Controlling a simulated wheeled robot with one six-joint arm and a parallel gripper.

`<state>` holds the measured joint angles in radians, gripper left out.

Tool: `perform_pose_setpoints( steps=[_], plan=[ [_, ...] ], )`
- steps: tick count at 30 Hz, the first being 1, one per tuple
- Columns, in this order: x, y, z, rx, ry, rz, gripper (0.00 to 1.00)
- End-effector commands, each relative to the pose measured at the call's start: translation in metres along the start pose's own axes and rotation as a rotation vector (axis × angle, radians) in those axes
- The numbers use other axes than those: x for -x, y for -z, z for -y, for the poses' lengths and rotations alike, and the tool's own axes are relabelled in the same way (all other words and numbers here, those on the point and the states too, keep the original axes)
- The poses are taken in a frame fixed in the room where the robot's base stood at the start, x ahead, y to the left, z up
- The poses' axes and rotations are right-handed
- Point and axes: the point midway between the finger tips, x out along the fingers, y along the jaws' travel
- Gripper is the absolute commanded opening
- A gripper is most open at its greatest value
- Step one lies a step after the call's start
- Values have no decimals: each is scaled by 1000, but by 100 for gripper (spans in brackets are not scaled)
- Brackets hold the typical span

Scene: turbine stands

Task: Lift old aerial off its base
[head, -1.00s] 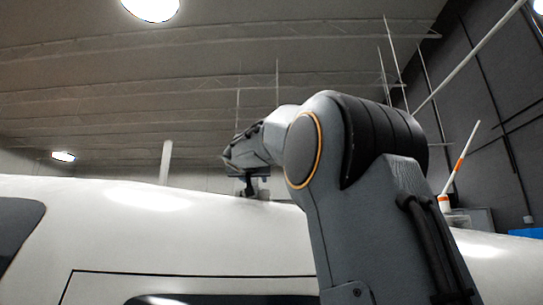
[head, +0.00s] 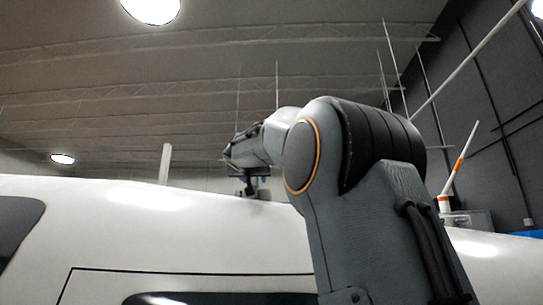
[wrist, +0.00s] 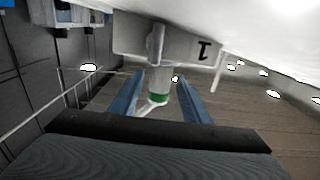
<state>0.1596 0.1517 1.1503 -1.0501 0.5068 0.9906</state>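In the wrist view, which looks upside down, a white aerial with a green band (wrist: 159,97) sits on a pale base plate (wrist: 125,40) marked 1. Its white cylinder shows between the two blue fingers of my gripper (wrist: 159,78). The fingers are apart, with a visible gap on each side of the aerial. In the head view my gripper (head: 250,188) is small and dark, just over the top of the white housing (head: 180,230). The aerial between the fingers cannot be made out there. An orange-banded white aerial (head: 459,165) stands tilted at the right.
Another thin white rod (wrist: 217,72) shows right of the plate in the wrist view. A white post (head: 165,164) rises behind the housing at left in the head view. My arm hides part of the housing's top. Open air lies above it.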

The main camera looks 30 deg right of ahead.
Motion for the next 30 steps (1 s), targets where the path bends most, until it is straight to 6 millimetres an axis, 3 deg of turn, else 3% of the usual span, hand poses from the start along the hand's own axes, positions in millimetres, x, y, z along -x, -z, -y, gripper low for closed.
perform_pose_setpoints(
  steps=[1, 7, 30],
  plan=[
    [0, 0, 0, 0, 0, 0, 34],
    [0, 0, 0, 0, 0, 0, 0],
    [0, 13, 0, 0, 0, -2, 0]
  ],
)
